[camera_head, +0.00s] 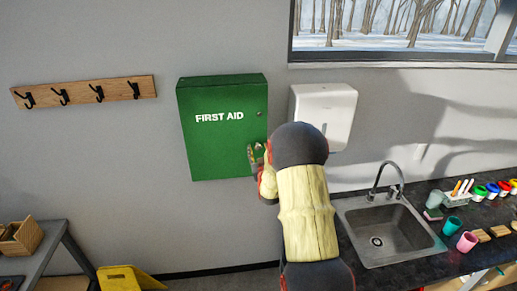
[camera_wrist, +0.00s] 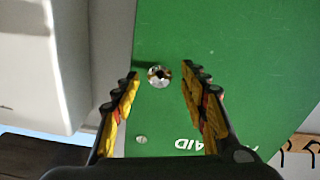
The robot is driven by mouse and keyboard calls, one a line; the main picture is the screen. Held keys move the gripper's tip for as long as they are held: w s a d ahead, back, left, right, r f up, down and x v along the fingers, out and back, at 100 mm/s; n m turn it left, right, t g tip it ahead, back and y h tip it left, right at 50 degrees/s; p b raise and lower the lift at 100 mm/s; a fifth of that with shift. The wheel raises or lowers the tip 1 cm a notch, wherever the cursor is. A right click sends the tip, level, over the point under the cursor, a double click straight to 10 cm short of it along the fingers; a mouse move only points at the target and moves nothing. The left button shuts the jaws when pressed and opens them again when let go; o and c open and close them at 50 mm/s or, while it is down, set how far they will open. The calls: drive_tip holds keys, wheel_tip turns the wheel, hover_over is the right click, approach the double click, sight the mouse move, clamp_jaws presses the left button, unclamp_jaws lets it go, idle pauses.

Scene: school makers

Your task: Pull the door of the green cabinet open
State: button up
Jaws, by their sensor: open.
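The green cabinet (camera_head: 222,140), marked FIRST AID, hangs on the grey wall, and its door is shut. My gripper (camera_head: 256,152) is in front of the door's right edge, low down, and my arm hides part of that area. In the wrist view the green door (camera_wrist: 250,70) fills the middle and right. A round metal knob (camera_wrist: 159,76) shows between the two open fingers of my gripper (camera_wrist: 160,90). The fingers stand to either side of the knob with gaps. I cannot tell how far the fingertips are from the door surface.
A white dispenser (camera_head: 325,114) hangs just right of the cabinet, and my arm passes in front of its lower left. A sink (camera_head: 385,232) in a dark counter is at lower right. A hook rail (camera_head: 85,92) is on the wall at left. A yellow object (camera_head: 125,278) stands low at left.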

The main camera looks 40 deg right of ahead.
drive_tip(key=shift+w+d, duration=0.2)
drive_tip(key=shift+w, duration=0.15)
drive_tip(key=c, duration=1.1)
clamp_jaws()
